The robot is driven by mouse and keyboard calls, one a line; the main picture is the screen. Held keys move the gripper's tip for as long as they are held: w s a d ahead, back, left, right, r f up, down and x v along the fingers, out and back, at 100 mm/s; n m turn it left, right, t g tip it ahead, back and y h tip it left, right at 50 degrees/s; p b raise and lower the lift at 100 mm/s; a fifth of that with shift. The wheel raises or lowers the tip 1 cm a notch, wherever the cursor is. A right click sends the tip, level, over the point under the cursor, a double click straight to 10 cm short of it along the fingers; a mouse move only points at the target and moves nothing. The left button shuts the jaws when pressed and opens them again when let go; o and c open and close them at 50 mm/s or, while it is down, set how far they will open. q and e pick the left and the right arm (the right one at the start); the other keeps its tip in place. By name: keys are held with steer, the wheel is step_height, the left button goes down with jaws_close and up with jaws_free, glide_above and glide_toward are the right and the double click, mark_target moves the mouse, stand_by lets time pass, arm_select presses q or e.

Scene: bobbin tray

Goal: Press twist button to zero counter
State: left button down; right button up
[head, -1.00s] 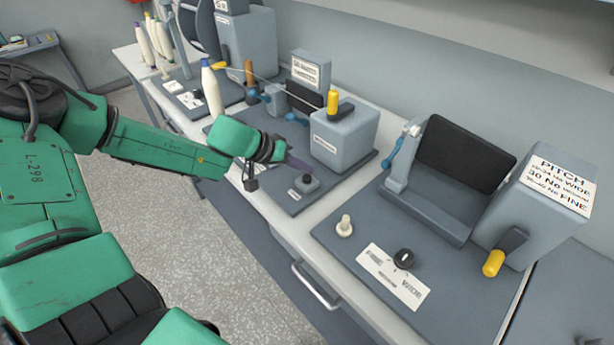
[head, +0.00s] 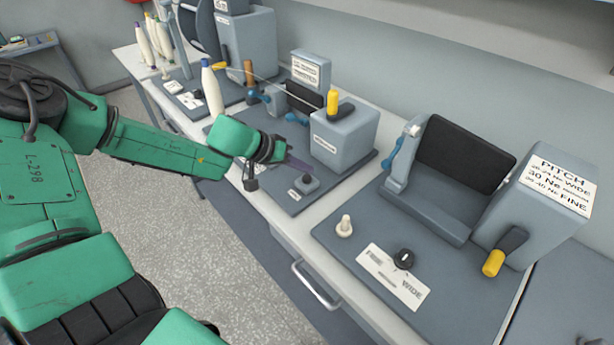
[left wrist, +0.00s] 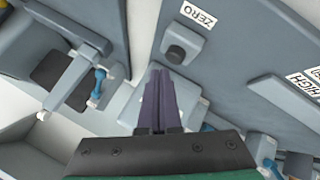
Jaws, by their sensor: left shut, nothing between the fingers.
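The twist button (head: 308,180) is a dark round knob on a small grey block on the middle station's plate, with a small white label beside it. In the left wrist view the dark button (left wrist: 176,53) sits above the fingertips, next to a label reading ZERO (left wrist: 198,15). My left gripper (head: 303,163) is shut and empty, its dark purple fingers pointing toward the grey housing. Its fingertips (left wrist: 159,72) are close to the button's block in the picture but do not cover the knob. I cannot tell their height above the plate. My right gripper is not in view.
A grey housing (head: 345,138) with a yellow-topped lever stands behind the button. A white bobbin (head: 212,90) stands left of it.

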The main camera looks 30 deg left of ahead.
mark_target(303, 182)
arm_select(q)
steer(key=shift+f+b, duration=0.3)
steer(key=shift+f, duration=0.1)
steer(key=shift+f+b, duration=0.45)
steer(key=shift+f, duration=0.1)
stand_by(0.7)
steer(key=shift+r, duration=0.15)
steer(key=shift+r+p, duration=0.85)
steer(key=shift+p, duration=0.15)
step_height(303, 182, up, 5)
steer(key=p, duration=0.5)
steer(key=shift+r, duration=0.1)
